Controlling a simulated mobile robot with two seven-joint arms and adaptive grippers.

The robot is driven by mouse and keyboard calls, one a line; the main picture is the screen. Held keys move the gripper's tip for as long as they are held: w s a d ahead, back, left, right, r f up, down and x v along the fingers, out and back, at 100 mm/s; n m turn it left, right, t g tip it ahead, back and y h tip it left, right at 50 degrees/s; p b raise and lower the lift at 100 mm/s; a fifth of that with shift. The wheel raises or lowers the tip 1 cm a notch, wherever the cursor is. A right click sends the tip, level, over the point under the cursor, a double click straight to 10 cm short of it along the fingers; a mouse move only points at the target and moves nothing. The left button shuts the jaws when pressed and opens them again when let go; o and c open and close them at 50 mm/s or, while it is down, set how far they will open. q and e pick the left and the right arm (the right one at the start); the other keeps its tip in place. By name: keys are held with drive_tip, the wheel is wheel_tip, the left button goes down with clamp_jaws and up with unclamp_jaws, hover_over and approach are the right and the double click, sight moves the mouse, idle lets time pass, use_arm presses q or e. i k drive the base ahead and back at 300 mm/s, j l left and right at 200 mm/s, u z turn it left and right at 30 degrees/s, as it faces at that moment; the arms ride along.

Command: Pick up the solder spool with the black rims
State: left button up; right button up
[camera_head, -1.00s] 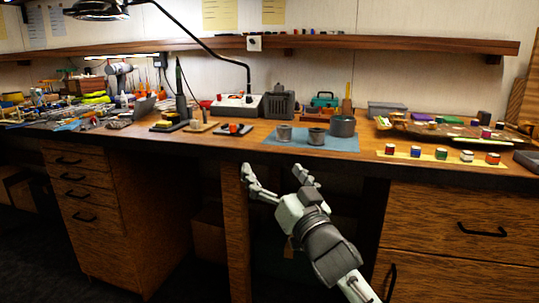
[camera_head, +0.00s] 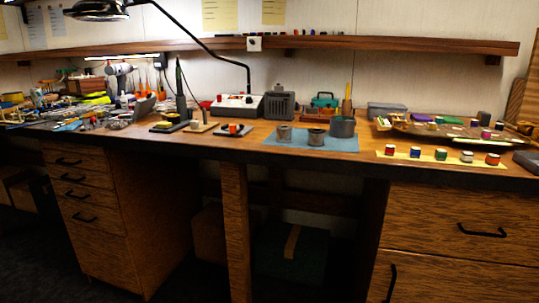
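Three grey spool-like cylinders stand close together on a blue mat (camera_head: 270,140) near the middle of the workbench. The left one (camera_head: 284,133) is small, the middle one (camera_head: 316,137) is small and nearest the front, and the right one (camera_head: 342,128) is wider and taller. They are too small and dark in the head view to tell for sure which has black rims. Neither of my grippers is in view.
A yellow strip (camera_head: 440,162) with several small paint jars lies right of the mat. A small black tray (camera_head: 233,131) with an orange-red item lies left. A soldering station (camera_head: 237,106) and a grey box (camera_head: 280,105) stand behind. A lamp arm hangs above.

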sight(316, 137)
drive_tip(key=i+j, duration=1.1)
drive_tip(key=j, duration=0.2)
